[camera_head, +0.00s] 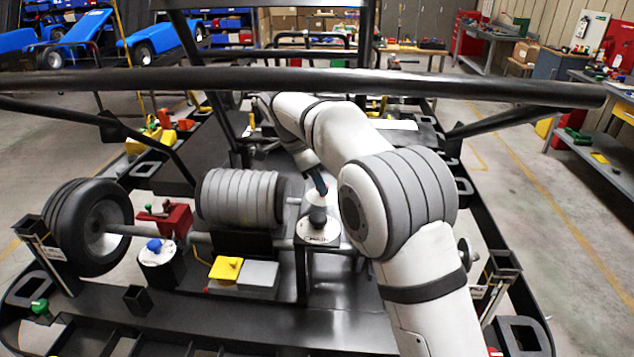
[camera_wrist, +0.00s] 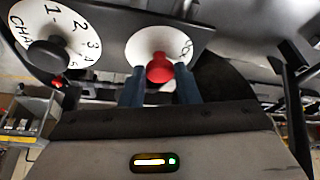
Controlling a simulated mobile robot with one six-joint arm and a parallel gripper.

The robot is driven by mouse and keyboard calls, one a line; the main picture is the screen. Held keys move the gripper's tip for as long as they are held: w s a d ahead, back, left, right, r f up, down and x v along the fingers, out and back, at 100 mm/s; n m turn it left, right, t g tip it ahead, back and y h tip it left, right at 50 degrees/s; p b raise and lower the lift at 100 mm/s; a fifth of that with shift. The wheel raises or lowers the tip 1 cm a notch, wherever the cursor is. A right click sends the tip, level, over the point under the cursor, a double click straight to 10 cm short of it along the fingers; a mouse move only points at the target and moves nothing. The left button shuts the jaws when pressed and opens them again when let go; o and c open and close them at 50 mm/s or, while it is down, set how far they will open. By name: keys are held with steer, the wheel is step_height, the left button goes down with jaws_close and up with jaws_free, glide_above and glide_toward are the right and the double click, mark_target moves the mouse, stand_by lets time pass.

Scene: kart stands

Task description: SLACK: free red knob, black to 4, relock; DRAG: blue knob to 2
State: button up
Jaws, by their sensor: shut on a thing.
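The red knob (camera_wrist: 159,69) stands on a white round plate (camera_wrist: 152,43) in the wrist view. My gripper (camera_wrist: 161,80) has its two dark blue fingers on either side of the knob, shut on it. The black knob (camera_wrist: 48,55) sits to the left on a white numbered dial (camera_wrist: 70,22); 1 to 5 show around it, and I cannot tell which it points at. In the head view my gripper (camera_head: 318,182) is over a pale cone on a white plate (camera_head: 318,232). The blue knob (camera_head: 154,246) sits on another white dial (camera_head: 158,256); its number is unreadable.
A red block (camera_head: 177,220) with a green handle is behind the blue knob. A yellow block (camera_head: 226,268) lies in front.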

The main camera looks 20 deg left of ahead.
steer(key=n+b, duration=0.1)
steer(key=n, duration=0.1)
steer(key=n+t+y+b, duration=0.1)
steer(key=n+b, duration=0.1)
steer(key=n, duration=0.1)
steer(key=shift+s+d+f+t, duration=0.15)
steer(key=shift+d+t, duration=0.05)
steer(key=shift+t, duration=0.1)
steer(key=shift+d+n+y+b, duration=0.15)
steer(key=shift+n+y+b, duration=0.7)
steer(key=shift+n, duration=1.45)
steer(key=shift+y, duration=0.25)
steer(key=o, duration=1)
steer(key=shift+c, duration=0.2)
